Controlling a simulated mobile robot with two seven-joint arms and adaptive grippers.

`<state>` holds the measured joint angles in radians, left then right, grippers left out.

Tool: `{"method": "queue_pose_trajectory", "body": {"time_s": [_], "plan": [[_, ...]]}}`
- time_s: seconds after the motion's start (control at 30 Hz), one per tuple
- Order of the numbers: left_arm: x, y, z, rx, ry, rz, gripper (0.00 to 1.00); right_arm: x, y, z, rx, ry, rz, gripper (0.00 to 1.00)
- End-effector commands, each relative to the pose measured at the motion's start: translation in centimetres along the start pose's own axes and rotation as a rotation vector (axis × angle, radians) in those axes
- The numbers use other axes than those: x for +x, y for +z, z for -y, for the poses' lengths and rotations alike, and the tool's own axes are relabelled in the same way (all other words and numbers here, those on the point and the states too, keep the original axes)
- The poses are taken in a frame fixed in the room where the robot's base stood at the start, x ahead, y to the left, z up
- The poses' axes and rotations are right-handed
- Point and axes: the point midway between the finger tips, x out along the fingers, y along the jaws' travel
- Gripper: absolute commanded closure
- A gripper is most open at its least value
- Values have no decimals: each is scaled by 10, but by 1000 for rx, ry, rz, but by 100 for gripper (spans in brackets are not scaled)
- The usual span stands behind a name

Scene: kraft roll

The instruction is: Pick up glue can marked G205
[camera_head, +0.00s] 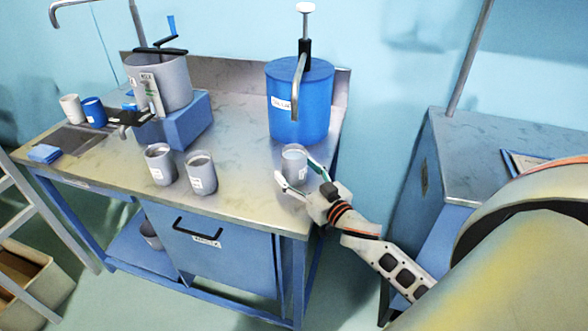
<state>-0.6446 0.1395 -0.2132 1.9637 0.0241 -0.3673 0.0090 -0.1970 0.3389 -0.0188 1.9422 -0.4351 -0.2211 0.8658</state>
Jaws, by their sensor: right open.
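Two grey cans with white labels, one (159,164) and another (201,173), stand near the front edge of the metal-topped bench (240,190). A third grey can (294,161) stands at the bench's right front, below the blue drum. The label writing is too small to read, so I cannot tell which can is G205. My right gripper (300,176) is open at this third can, with its fingers to either side of the can's lower part. I cannot tell whether they touch it. My left gripper is not in view.
A blue pump drum (300,102) stands behind the third can. A grey pot (160,82) with a crank sits on a blue block at the left, near a white cup (71,108) and a blue cup (94,112). Another bench (480,150) is at the right.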

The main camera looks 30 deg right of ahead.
Motion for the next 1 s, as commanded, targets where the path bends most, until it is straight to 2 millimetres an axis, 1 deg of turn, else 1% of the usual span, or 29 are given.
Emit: {"method": "queue_pose_trajectory", "body": {"time_s": [0.1, 0.27, 0.37, 0.4, 0.47, 0.5, 0.53, 0.57, 0.83, 1.0], "plan": [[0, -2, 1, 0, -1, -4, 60, 4, 0, 0, -1, 0, 0, 33], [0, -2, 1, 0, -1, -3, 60, 3, 0, 0, 0, 0, 0, 33], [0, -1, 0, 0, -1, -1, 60, 3, 0, 0, 0, 0, 0, 56], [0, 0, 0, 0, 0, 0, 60, 3, 0, 0, 0, 0, 0, 67], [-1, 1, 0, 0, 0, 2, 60, 3, 0, 0, 0, 0, 0, 82], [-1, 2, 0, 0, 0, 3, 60, 3, 0, 0, 1, 0, 0, 86], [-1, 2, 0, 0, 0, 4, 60, 3, -1, 0, 1, -1, -3, 86], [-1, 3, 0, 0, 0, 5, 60, 3, -1, 0, 1, -1, -3, 90], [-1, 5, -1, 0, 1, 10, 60, 3, -2, 0, 1, -1, -3, 90], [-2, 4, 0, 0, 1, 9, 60, 3, -6, 0, 1, -1, -4, 90]]}}
